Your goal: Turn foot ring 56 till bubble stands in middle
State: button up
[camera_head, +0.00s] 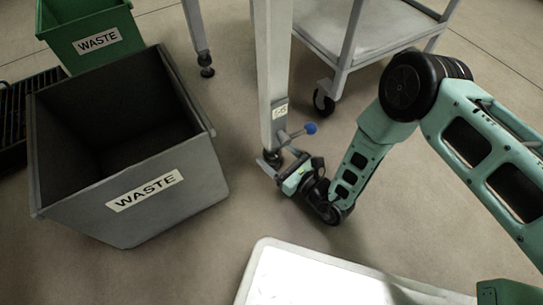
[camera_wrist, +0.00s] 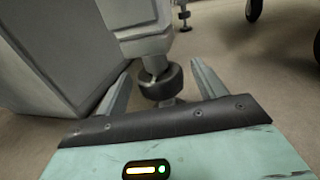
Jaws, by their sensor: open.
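The foot ring (camera_wrist: 158,84) is a dark, thick collar at the bottom of a pale grey leg (camera_head: 273,65). A small label (camera_head: 280,112), too small to read surely, is on the leg. A lever with a blue knob (camera_head: 311,128) sticks out just below it. My gripper (camera_head: 280,166) is low at the leg's foot. In the wrist view my gripper (camera_wrist: 160,75) is open, one finger on each side of the ring, with gaps visible. In the head view my gripper largely hides the ring. I cannot make out a bubble in either view.
A grey waste bin (camera_head: 130,205) stands left of the leg and close to the left finger in the wrist view. A green waste bin (camera_head: 97,42) is behind it. A wheeled cart (camera_head: 370,35) stands at the back right. A white-topped surface (camera_head: 262,262) lies in front.

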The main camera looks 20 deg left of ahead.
jog(key=shift+b+x, duration=0.35)
jog(key=shift+x, duration=0.65)
jog(key=c, duration=1)
jog(key=shift+r+p, duration=0.15)
jog(key=shift+p, duration=0.3)
jog(key=shift+d+r+m+t+h+p, duration=0.15)
jog(key=shift+m+t+h+p, duration=0.45)
jog(key=shift+m+t+p, duration=0.45)
jog(key=m+t+h+p, duration=0.2)
jog(key=t+p, duration=0.1)
jog(key=shift+h+p, duration=0.35)
jog(key=shift+h, duration=0.05)
jog(key=shift+f+m+t+h, duration=0.3)
jog(key=shift+m+t+h, duration=0.05)
jog(key=shift+h, duration=0.05)
